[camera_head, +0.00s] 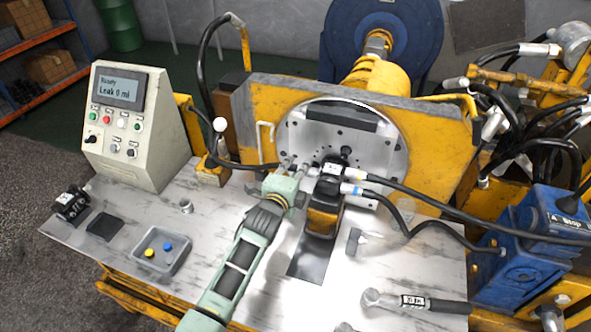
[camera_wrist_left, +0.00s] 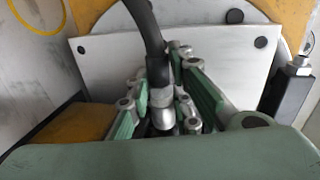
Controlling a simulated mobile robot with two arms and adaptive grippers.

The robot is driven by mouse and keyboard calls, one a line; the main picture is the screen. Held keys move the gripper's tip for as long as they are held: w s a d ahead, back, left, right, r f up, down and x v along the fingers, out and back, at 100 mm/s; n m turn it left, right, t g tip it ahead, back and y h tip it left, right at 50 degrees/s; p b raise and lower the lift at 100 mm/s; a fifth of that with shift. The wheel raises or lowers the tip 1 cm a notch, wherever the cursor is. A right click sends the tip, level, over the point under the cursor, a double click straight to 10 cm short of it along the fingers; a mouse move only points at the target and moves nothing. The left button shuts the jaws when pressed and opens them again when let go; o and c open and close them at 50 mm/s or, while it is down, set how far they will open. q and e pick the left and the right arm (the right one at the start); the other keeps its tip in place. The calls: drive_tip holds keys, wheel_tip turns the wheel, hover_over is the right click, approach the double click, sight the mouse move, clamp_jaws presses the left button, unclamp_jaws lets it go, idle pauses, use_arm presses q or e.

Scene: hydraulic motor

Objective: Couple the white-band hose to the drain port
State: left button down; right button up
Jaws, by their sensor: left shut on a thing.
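My left gripper (camera_head: 284,180) is at the left side of the motor (camera_head: 324,208), in front of the round metal plate. It is shut on the end of a black hose (camera_head: 240,164), which runs in from the left. In the left wrist view the hose (camera_wrist_left: 147,30) comes down to a pale collar and metal fitting (camera_wrist_left: 162,112) between the green-padded fingers (camera_wrist_left: 168,118). This light collar looks like the white band. The drain port cannot be made out, and I cannot tell whether the fitting touches it. My right gripper is not in view.
Two other hose ends, one with a blue band (camera_head: 351,189), meet the motor's right side. A control box (camera_head: 137,125) reads "Leak 0 ml". A grey tray (camera_head: 160,252) holds yellow and blue caps.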

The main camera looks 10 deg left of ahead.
use_arm(q)
drive_tip(key=shift+d, duration=0.15)
drive_tip(key=c, duration=1.5)
unclamp_jaws()
drive_tip(key=shift+p+v, duration=1.05)
drive_tip(key=shift+p, duration=0.1)
drive_tip(key=p+v, duration=0.3)
drive_tip(key=v, duration=0.2)
drive_tip(key=shift+p, duration=0.3)
